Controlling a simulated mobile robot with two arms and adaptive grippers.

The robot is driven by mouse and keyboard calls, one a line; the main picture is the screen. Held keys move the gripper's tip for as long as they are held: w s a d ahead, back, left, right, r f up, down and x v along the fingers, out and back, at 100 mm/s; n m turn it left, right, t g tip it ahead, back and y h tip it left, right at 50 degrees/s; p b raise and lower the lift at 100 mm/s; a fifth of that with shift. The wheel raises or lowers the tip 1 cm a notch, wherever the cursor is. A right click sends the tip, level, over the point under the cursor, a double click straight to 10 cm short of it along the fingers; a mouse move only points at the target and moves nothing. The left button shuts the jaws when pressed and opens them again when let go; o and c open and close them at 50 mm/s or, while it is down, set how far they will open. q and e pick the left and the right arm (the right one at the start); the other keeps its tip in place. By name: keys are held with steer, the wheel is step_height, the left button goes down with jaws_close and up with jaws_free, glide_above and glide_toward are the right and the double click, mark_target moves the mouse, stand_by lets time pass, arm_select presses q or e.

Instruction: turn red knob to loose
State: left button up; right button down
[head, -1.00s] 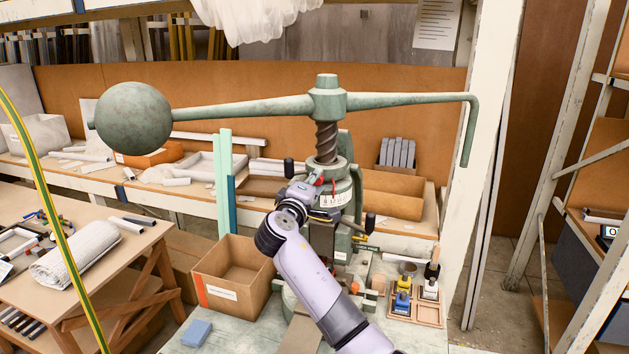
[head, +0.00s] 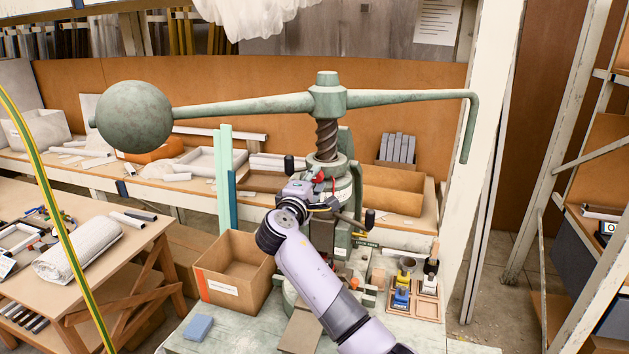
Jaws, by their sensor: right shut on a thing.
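The fly press (head: 326,98) stands on the bench in the middle, a green machine with a screw and a long bar. A small part of the red knob (head: 319,176) shows at the press collar, just under the screw. My right gripper (head: 313,190) is at the collar, shut on the red knob as far as I can see. The gripper and wrist hide most of the knob and part of the numbered scale. My left gripper is not in view.
The ball weight (head: 134,117) and the bent bar end (head: 469,130) reach out on both sides above my arm. A cardboard box (head: 237,272) stands left of the press. A wooden tray (head: 427,303) with small tools is at right. A blue block (head: 198,328) lies at the front.

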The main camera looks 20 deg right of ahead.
steer(key=c, duration=1.3)
jaws_free()
steer(key=shift+a, duration=0.2)
steer(key=shift+d, duration=0.1)
steer(key=shift+s, duration=0.1)
steer(key=v, duration=1.2)
